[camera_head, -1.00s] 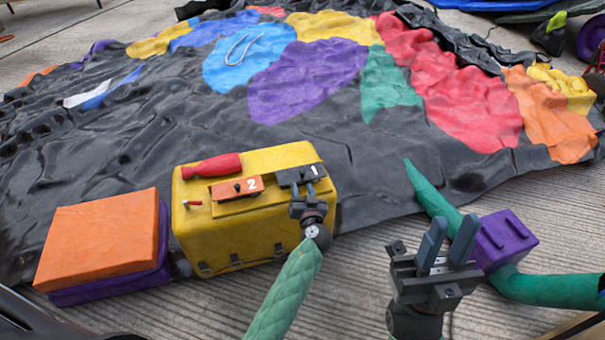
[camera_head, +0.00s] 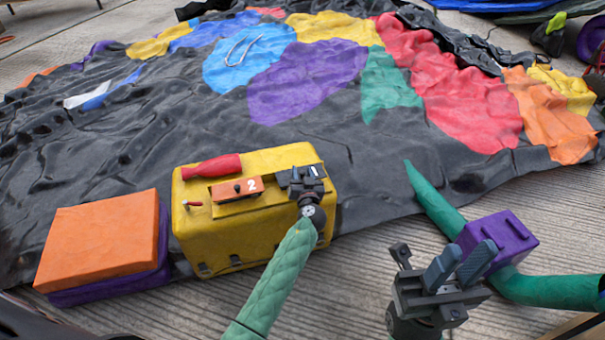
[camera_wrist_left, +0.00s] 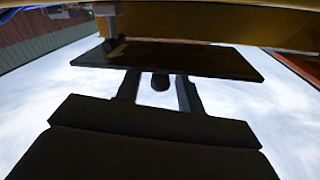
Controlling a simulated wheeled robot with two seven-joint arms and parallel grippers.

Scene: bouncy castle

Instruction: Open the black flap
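The black flap (camera_head: 316,172), marked 1, is on the yellow box (camera_head: 236,234). My left gripper mostly covers it in the head view. In the left wrist view the flap (camera_wrist_left: 215,62) is a dark flat plate with a small dark knob (camera_wrist_left: 160,83). My left gripper (camera_head: 303,180) is at the flap, its fingers apart on either side of the knob, with gaps visible. Whether the flap is raised is hard to tell. My right gripper (camera_head: 470,262) is open and empty, away to the right of the box.
An orange flap (camera_head: 237,190) marked 2 and a red handle (camera_head: 212,167) are on the box's left part. An orange and purple block (camera_head: 100,240) stands left of it. A purple box (camera_head: 497,240) and green tube (camera_head: 550,290) lie near my right gripper. Deflated fabric (camera_head: 130,130) covers the ground behind.

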